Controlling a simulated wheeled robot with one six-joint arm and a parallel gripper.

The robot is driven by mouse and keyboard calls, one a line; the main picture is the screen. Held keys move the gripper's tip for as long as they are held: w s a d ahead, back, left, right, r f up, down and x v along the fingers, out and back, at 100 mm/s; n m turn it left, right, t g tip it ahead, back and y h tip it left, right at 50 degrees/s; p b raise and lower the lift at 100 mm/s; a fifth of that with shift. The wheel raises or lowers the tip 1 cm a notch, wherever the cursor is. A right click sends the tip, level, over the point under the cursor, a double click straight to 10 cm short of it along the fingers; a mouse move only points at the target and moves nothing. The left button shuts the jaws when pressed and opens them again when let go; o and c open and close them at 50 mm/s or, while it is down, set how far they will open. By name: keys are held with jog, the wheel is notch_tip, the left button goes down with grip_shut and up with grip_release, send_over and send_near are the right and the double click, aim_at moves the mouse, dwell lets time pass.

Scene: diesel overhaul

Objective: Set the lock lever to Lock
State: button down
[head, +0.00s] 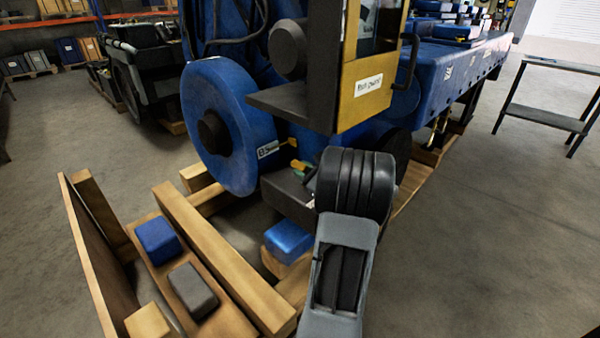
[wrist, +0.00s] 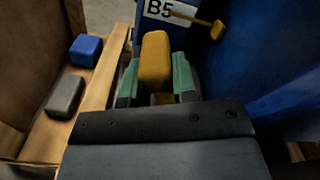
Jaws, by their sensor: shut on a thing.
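My gripper (wrist: 155,80) has its green fingers on both sides of a yellow lever handle (wrist: 155,55) and is shut on it. The handle stands up between the fingers, and its lower part is hidden by the gripper body. No Lock marking is readable, so I cannot tell its setting. In the head view my arm hides most of the gripper; a small green and yellow patch of fingers and handle (head: 299,165) shows left of the wrist. A smaller yellow lever (wrist: 217,29) sits beside the B5 label (wrist: 170,10), apart from my gripper.
The blue engine with its round wheel (head: 228,125) stands close behind the gripper. A yellow-framed panel (head: 366,90) overhangs above. A wooden pallet (head: 220,255) carries a blue block (head: 157,240) and a grey block (head: 192,290). Open floor (head: 490,230) lies to the right.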

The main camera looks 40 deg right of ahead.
jog(key=shift+f, duration=0.15)
jog(key=c, duration=1.2)
grip_release()
jog(key=shift+a, duration=0.1)
jog(key=s, duration=0.7)
jog(key=s+p, duration=0.1)
jog(key=s, duration=0.5)
jog(key=shift+s+d, duration=0.2)
jog(key=shift+s, duration=0.25)
